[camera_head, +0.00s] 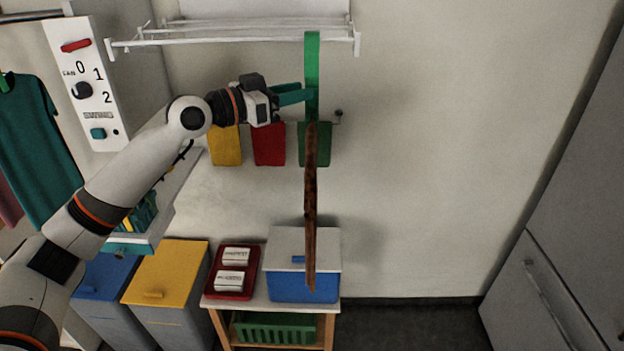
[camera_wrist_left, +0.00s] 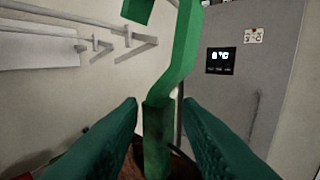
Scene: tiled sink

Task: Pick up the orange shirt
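A rust-brown, orange-toned cloth (camera_head: 311,205), seen edge-on as a narrow strip, hangs below a green hanger (camera_head: 312,60). I take it for the orange shirt; its front is hidden. My left gripper (camera_head: 306,92) is at the hanger, above the cloth, with its teal fingers overlapping it. In the left wrist view the green hanger (camera_wrist_left: 181,60) runs between the two fingers of the left gripper (camera_wrist_left: 160,102), with a gap on each side. Brown cloth (camera_wrist_left: 132,168) shows low between the fingers. My right gripper is out of view.
A white rack (camera_head: 235,38) is on the wall above. Yellow, red and green wall pieces (camera_head: 268,146) hang behind the gripper. Below stand a blue box with a white lid (camera_head: 300,288), a red tray (camera_head: 212,290) and bins (camera_head: 165,275). A teal shirt (camera_head: 35,140) hangs left.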

